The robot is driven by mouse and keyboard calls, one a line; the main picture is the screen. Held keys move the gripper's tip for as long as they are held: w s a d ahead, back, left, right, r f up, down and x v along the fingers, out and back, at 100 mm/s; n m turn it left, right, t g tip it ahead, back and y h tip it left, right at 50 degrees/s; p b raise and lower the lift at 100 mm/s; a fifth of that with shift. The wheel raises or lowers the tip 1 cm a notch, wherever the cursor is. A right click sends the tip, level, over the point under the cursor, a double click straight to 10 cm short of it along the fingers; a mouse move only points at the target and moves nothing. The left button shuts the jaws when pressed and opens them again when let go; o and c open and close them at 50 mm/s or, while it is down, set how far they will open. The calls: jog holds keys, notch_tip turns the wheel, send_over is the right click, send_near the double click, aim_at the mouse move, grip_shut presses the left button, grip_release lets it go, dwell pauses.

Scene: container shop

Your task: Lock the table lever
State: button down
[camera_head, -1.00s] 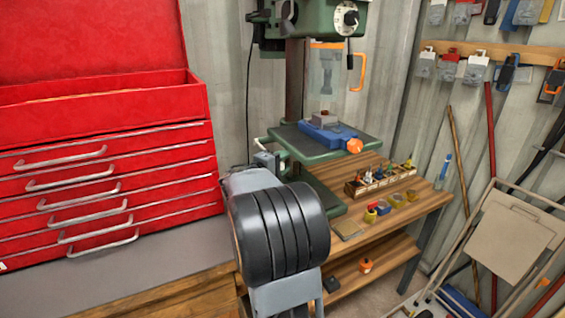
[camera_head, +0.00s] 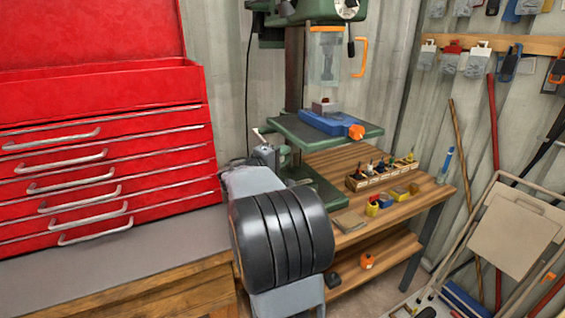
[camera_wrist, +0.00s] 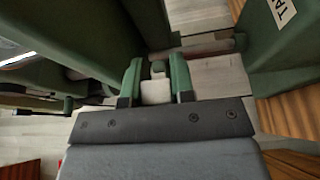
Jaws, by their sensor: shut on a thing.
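The green drill press table (camera_head: 350,139) stands in the middle of the head view and carries a blue vise (camera_head: 328,123). A short, thin lever (camera_head: 258,135) shows at its left edge, by my gripper (camera_head: 266,152). My arm's dark wrist hides much of the gripper in the head view. In the wrist view, my gripper (camera_wrist: 155,80) has its two green fingers close together around a small grey piece (camera_wrist: 158,68), which seems to be the table lever. The lever's far end and its joint are hard to make out.
A red tool chest (camera_head: 110,160) stands at the left on a grey bench top (camera_head: 150,262). A wooden table (camera_head: 425,190) at the right holds a tray of bits (camera_head: 381,177). A folding chair (camera_head: 515,235) leans at the far right.

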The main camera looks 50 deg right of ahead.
jog(key=f+m+b, duration=0.1)
jog(key=b, duration=0.2)
jog(key=f+b, duration=0.2)
jog(key=b, duration=0.2)
jog(key=shift+w+f+m+h, duration=0.2)
jog(key=shift+m+h, duration=0.2)
jog(key=shift+r, duration=0.15)
jog(key=c, duration=1.2)
grip_release()
jog(key=shift+c, duration=0.2)
jog(key=a+f, duration=0.1)
jog(key=a, duration=1.2)
jog(key=shift+a+f, duration=0.15)
jog(key=shift+a, duration=0.2)
jog(key=shift+a, duration=0.1)
